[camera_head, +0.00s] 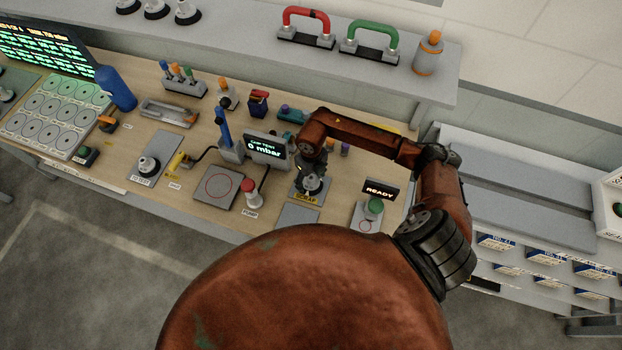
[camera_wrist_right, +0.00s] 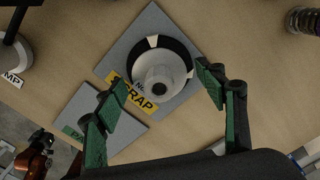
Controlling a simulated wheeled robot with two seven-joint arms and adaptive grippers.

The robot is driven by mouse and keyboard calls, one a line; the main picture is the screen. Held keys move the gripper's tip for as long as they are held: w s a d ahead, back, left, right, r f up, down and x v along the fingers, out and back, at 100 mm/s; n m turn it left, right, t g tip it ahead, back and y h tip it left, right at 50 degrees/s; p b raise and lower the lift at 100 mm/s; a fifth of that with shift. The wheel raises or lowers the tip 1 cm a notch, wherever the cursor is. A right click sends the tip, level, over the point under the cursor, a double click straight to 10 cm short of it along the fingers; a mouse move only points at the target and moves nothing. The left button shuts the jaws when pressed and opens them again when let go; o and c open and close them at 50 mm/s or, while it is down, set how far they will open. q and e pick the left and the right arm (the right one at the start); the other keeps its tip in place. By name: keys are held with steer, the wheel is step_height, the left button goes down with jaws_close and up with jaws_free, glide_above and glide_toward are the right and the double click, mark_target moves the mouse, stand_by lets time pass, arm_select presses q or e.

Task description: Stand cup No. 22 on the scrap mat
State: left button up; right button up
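A suction cup (camera_wrist_right: 164,72) with a pale grey top and a dark round base stands upright on the grey scrap mat (camera_wrist_right: 118,52); its number is not fully readable. In the head view the cup (camera_head: 312,185) shows below my right gripper (camera_head: 311,168), on the mat with the yellow SCRAP label. In the wrist view the two green-padded fingers of my right gripper (camera_wrist_right: 163,80) are spread on either side of the cup, with gaps between them and it. An orange and dark part, apparently of my left arm (camera_wrist_right: 40,150), shows small at the lower left of the wrist view; its fingers are unclear.
Another cup (camera_head: 149,166) stands on the test mat to the left. A red pump button (camera_head: 250,190) and a display (camera_head: 266,149) are left of the scrap mat, and a green button (camera_head: 374,207) is to its right.

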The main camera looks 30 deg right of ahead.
steer(key=shift+r, duration=0.55)
step_height(320, 180, up, 11)
steer(key=b, duration=0.1)
steer(key=shift+b, duration=0.4)
